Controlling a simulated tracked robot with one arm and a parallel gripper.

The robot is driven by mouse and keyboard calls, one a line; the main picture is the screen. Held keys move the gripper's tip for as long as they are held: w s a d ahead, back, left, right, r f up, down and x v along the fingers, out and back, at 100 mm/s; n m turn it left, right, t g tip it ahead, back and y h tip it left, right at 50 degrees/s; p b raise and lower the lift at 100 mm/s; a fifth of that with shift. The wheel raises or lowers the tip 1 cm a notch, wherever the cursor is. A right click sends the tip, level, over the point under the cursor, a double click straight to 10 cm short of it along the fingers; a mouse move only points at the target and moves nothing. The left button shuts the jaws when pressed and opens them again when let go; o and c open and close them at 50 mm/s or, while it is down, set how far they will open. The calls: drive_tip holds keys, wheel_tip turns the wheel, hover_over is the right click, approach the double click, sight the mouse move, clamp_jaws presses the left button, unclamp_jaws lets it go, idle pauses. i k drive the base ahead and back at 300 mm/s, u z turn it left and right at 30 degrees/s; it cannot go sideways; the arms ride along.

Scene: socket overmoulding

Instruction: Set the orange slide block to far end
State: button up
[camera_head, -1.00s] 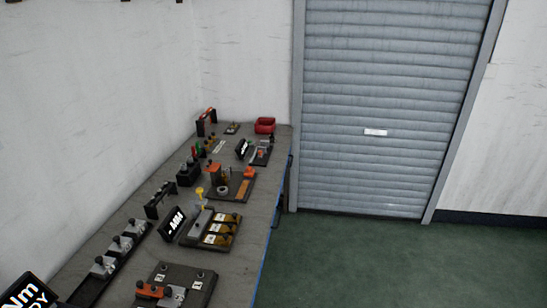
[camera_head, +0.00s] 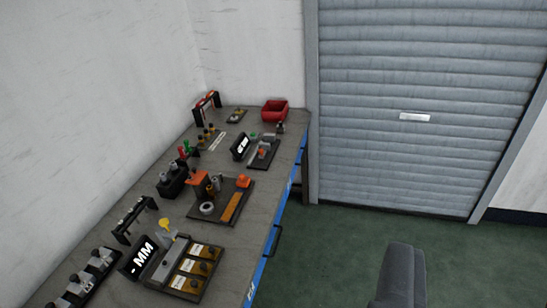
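An orange block (camera_head: 243,182) sits at the far right corner of a dark base plate (camera_head: 216,215) on the workbench, at the far end of a flat orange-yellow strip (camera_head: 232,207). It looks like the slide block, but it is too small to make out its rail. Another orange block (camera_head: 197,178) stands at the left of the same plate, beside dark and brass posts and a grey ring (camera_head: 207,208). A grey rounded part of my own arm shows at the bottom right, over the floor and apart from the bench. My gripper's fingers do not show.
The bench (camera_head: 290,140) runs along the left wall and holds several fixtures. A red bin (camera_head: 275,109) stands at its far end. A tilted MM display (camera_head: 143,256) and a tray of brass blocks (camera_head: 187,283) are nearer. Green floor is open at right, before a roller shutter (camera_head: 410,80).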

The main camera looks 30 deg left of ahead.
sight(244, 181)
drive_tip(key=u, duration=0.1)
drive_tip(key=i, duration=1.9)
drive_tip(key=u, duration=0.35)
